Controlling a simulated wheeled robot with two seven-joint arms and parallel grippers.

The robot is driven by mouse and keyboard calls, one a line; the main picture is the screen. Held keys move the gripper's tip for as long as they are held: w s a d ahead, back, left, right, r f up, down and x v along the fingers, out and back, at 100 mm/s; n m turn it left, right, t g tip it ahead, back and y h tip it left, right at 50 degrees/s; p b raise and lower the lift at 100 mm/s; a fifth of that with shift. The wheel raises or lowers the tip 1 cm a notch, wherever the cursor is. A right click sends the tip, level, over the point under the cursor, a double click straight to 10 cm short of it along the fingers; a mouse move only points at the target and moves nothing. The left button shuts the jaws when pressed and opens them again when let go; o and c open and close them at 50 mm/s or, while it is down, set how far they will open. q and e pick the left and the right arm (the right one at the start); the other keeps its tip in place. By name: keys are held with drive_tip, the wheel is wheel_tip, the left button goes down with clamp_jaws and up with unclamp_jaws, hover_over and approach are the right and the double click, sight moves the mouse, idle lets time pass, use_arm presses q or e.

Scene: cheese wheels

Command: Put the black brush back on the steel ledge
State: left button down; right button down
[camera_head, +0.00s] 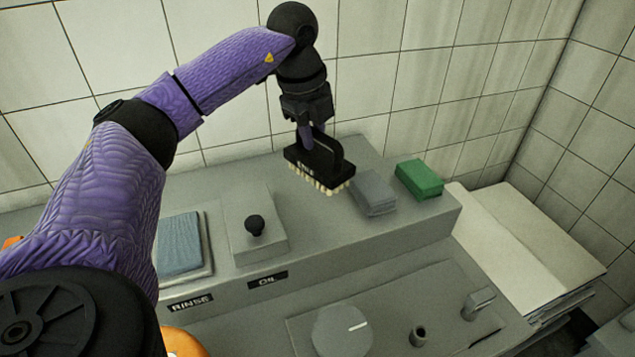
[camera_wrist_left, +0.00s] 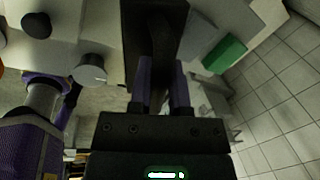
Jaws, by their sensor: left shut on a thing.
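The black brush (camera_head: 318,172) has a black back with a raised handle and pale bristles pointing down. My left gripper (camera_head: 308,135) is shut on its handle and holds it above the grey steel ledge (camera_head: 330,221), left of a grey block. The bristles seem clear of the ledge, though the exact gap is hard to judge. In the left wrist view the brush (camera_wrist_left: 150,45) is a dark shape between the fingers of the left gripper (camera_wrist_left: 163,75). My right gripper is not seen clearly in either view.
On the ledge are a grey block (camera_head: 374,192), a green block (camera_head: 419,179), a box with a black knob (camera_head: 255,225) and a blue-grey pad (camera_head: 179,243). A tiled wall stands close behind. Below are a round dial (camera_head: 342,331) and a stack of pale sheets (camera_head: 525,245) at right.

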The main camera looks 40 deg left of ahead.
sight(303, 160)
use_arm(q)
wheel_tip(303, 160, down, 9)
drive_tip(key=shift+s+b, duration=0.1)
drive_tip(key=shift+b, duration=0.75)
drive_tip(key=shift+d, duration=0.1)
drive_tip(key=c, duration=0.6)
unclamp_jaws()
drive_tip(key=r+p, duration=0.1)
drive_tip(key=r, duration=0.3)
drive_tip(key=s+r+p, duration=0.1)
drive_tip(key=r, duration=0.3)
drive_tip(key=s+r, duration=0.1)
drive_tip(key=r, duration=0.3)
drive_tip(key=shift+s+p, duration=0.2)
drive_tip(key=shift+p, duration=0.2)
